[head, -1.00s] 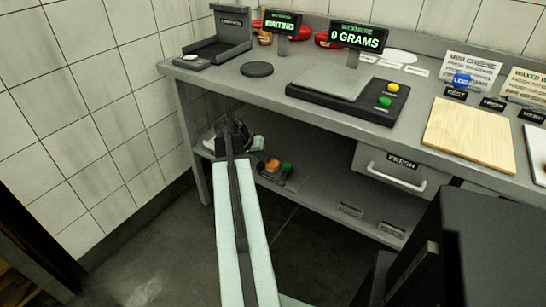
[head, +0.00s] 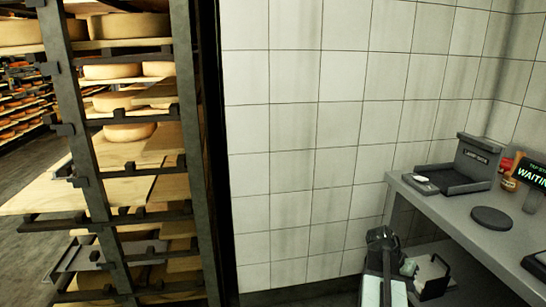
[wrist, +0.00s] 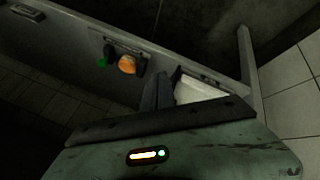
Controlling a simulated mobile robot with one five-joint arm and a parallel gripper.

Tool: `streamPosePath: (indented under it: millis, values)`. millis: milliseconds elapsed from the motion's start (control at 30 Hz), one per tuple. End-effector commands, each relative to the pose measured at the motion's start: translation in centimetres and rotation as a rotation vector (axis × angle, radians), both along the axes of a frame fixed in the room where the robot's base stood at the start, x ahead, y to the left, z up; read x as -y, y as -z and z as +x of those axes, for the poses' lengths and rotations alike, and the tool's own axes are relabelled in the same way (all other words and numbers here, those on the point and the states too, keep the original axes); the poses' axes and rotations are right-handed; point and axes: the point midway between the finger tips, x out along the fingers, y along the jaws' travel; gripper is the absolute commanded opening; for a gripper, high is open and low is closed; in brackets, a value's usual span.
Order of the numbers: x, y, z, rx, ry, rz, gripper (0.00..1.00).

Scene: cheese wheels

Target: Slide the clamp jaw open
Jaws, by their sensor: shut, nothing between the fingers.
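My gripper (head: 382,240) is dark and sits beside the lower shelf of the grey workbench, at the bottom of the head view. Its shut, empty fingers (wrist: 158,90) show in the wrist view. Just right of them is a dark holder with a pale block (head: 430,270), partly hidden by my gripper; the pale block also shows in the wrist view (wrist: 197,91). An L-shaped grey fixture (head: 462,165) with a small unreadable label stands on the bench top. I cannot tell which part is the clamp jaw.
An orange button (wrist: 127,64) and a green button (wrist: 102,62) are on the shelf. A round black disc (head: 492,219) and a WAITING display (head: 531,178) are on the bench. A tiled wall (head: 310,150) stands behind. A cheese rack (head: 100,150) fills the left.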

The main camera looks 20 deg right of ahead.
Motion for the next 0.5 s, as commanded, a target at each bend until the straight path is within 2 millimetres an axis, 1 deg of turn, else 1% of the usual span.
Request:
streamPosePath:
  millis: [33,67,100,167,200,267,300,333,367,400,467,500]
  values:
    - [-3.5,0.1,3.6,0.006,-0.078,0.008,0.0]
    - [-5.5,0.3,5.4,0.011,-0.116,0.017,0.0]
    - [-8.3,0.5,7.6,0.019,-0.167,0.032,0.0]
    - [-12.8,0.8,10.4,0.026,-0.247,0.061,0.0]
    - [-15.9,1.1,12.1,0.027,-0.304,0.085,0.0]
    - [-20.7,1.5,14.1,0.025,-0.39,0.125,0.0]
    - [-23.9,1.8,15.2,0.023,-0.45,0.154,0.0]
    - [-26.3,2.0,15.8,0.019,-0.494,0.176,0.0]
    - [-28.5,2.2,16.3,0.014,-0.536,0.199,0.0]
    - [-31.4,2.5,16.8,0.007,-0.59,0.229,0.0]
    - [-35.3,2.8,17.2,-0.004,-0.667,0.273,0.0]
    - [-37.7,3.0,17.2,-0.012,-0.716,0.302,0.0]
